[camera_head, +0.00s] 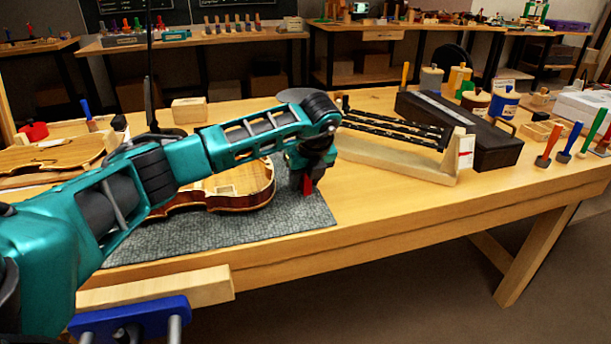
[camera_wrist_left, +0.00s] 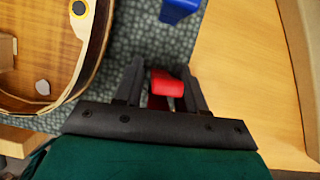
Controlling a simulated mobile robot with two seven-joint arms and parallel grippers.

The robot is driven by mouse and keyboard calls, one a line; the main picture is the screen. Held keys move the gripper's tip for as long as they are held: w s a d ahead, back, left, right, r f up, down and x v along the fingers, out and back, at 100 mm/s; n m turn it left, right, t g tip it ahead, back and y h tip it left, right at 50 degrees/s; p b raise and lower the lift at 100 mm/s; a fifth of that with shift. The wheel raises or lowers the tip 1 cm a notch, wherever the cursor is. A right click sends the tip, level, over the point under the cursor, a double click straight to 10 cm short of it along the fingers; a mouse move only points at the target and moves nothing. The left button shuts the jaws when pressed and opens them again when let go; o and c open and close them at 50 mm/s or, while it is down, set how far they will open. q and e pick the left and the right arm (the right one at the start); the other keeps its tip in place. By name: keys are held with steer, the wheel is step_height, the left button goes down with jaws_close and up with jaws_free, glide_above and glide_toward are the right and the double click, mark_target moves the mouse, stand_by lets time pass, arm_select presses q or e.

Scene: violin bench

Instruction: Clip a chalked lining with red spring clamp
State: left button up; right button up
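My left gripper (camera_head: 307,184) points down over the right edge of the grey mat, just right of the open violin body (camera_head: 262,186). Its fingers (camera_wrist_left: 163,84) are closed around the red spring clamp (camera_wrist_left: 167,83); a red part of the clamp (camera_head: 308,187) also shows below the gripper in the head view. The violin body (camera_wrist_left: 55,105) lies at the left of the wrist view, its rim and lining apart from the clamp. My arm hides much of the body in the head view. I cannot make out chalk on the lining. My right gripper is not in view.
The mat (camera_head: 290,219) lies on the wooden bench (camera_head: 390,205). A rack with dark bars (camera_head: 395,160) and a black case (camera_head: 470,130) stand to the right. A blue object (camera_wrist_left: 178,9) shows at the top of the wrist view. A blue vise (camera_head: 130,318) is at the front left.

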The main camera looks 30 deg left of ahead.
arm_select(q)
jaws_close()
